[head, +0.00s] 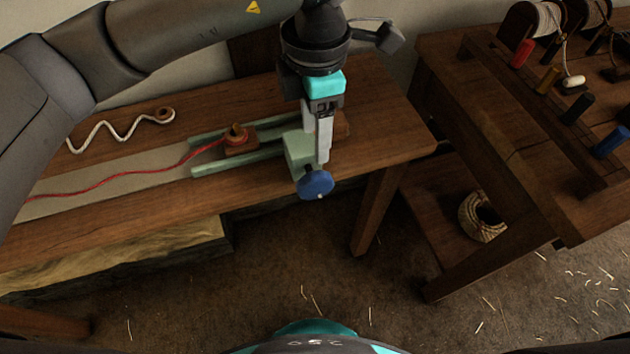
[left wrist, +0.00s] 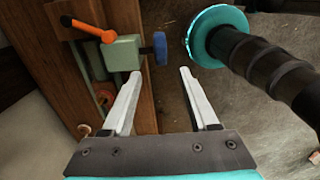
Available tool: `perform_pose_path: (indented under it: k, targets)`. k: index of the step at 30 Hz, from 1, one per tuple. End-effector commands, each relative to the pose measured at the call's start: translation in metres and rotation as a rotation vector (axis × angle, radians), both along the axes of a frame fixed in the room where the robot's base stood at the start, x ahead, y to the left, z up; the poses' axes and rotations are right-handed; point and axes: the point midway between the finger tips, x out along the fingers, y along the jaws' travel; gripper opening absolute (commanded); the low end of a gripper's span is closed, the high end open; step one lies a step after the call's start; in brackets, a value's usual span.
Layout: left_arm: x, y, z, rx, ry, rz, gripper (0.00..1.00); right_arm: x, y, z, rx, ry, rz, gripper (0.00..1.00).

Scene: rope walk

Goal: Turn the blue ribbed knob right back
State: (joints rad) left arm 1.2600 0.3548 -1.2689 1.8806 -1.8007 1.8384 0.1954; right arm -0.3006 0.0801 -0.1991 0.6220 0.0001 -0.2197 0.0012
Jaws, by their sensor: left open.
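The blue ribbed knob (head: 315,184) sits on the front face of a pale green block (head: 300,150) at the front edge of the bench. In the left wrist view the knob (left wrist: 160,49) shows side-on, sticking out of the green block (left wrist: 122,54). My left gripper (head: 322,152) is open and points down just above and behind the knob in the head view. In the left wrist view its fingers (left wrist: 160,74) are spread with nothing between them, and the knob lies beyond the tips. Whether a finger touches the block cannot be told. My right gripper is not in view.
Green rails (head: 238,165) hold a small reddish block (head: 240,142) tied to a red cord (head: 130,182). A white rope (head: 110,127) lies behind. An orange handle (left wrist: 88,28) shows beside the green block.

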Motion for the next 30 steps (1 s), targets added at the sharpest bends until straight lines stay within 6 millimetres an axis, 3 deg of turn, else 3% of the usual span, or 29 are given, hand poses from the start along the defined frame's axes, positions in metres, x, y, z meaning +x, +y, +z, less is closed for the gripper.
perform_pose_path:
  k: [9, 18, 24, 30]
  targets:
    - [-0.001, 0.001, -0.064, -0.002, 0.006, 0.001, 0.6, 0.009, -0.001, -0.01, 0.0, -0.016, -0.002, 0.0]
    - [-0.001, 0.001, -0.123, -0.003, 0.004, 0.0, 0.6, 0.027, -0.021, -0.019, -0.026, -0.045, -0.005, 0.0]
    - [-0.001, 0.0, -0.143, -0.004, 0.003, -0.001, 0.6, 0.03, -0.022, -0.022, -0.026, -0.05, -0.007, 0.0]
    - [0.0, 0.0, -0.147, -0.005, 0.002, -0.002, 0.6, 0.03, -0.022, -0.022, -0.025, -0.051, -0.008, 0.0]
